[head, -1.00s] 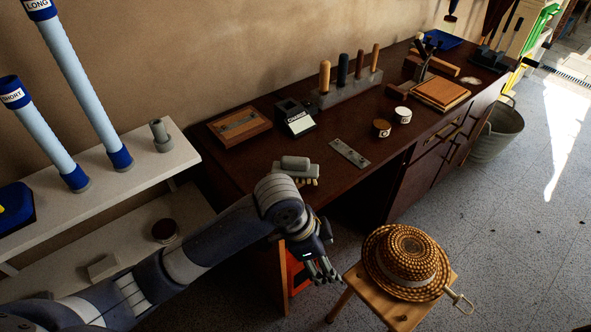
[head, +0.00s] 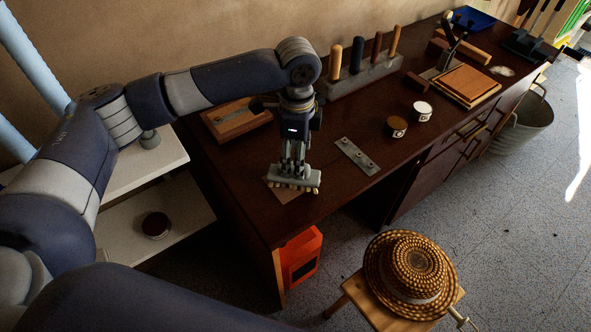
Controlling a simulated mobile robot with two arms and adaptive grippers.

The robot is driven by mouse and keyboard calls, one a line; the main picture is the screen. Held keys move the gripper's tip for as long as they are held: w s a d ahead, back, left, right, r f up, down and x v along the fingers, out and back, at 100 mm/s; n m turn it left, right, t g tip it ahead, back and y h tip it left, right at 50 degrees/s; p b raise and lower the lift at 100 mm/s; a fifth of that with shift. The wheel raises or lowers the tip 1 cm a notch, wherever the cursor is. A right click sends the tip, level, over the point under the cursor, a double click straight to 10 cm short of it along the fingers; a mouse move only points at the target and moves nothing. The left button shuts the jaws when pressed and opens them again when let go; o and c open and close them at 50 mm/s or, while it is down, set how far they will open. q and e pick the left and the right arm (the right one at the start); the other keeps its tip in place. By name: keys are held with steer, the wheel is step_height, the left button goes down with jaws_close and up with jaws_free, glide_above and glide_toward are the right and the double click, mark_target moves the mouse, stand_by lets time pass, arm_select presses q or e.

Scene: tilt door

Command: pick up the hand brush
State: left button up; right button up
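The hand brush (head: 306,180) has a grey body and a row of pale bristles along its lower edge. It is at the near end of the dark brown workbench (head: 335,190), over a lighter brown flat patch. My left gripper (head: 292,168) points straight down, with its fingers at the middle of the brush body. The fingers overlap the brush from this angle, so whether they grip it is unclear. I cannot tell whether the brush rests on the bench or is slightly raised. My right gripper is out of view.
A perforated metal plate (head: 357,156) and two small round tins (head: 396,127) (head: 422,111) lie right of the brush. A wooden box (head: 233,122) and a handle rack (head: 365,75) stand behind. A straw hat (head: 408,272) sits on a stool off the bench's front.

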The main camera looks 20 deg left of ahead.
mark_target(293, 176)
arm_select(q)
step_height(293, 176, down, 2)
steer(key=shift+s+f, duration=0.1)
steer(key=shift+f, duration=0.35)
steer(key=f, duration=0.4)
steer(key=shift+s+a+f+p, duration=0.1)
steer(key=shift+a+p, duration=0.25)
steer(key=shift+p, duration=0.05)
steer(key=shift+f, duration=0.45)
steer(key=c, duration=1.3)
steer(key=shift+r, duration=0.6)
step_height(293, 176, up, 3)
steer(key=shift+f+b, duration=0.15)
steer(key=shift+b, duration=0.2)
steer(key=s+d, duration=0.1)
steer(key=s, duration=0.4)
steer(key=s+d, duration=0.1)
steer(key=s, duration=0.4)
steer(key=s+d+r+b, duration=0.1)
steer(key=s, duration=0.4)
steer(key=shift+s+r, duration=0.1)
steer(key=shift+s, duration=0.2)
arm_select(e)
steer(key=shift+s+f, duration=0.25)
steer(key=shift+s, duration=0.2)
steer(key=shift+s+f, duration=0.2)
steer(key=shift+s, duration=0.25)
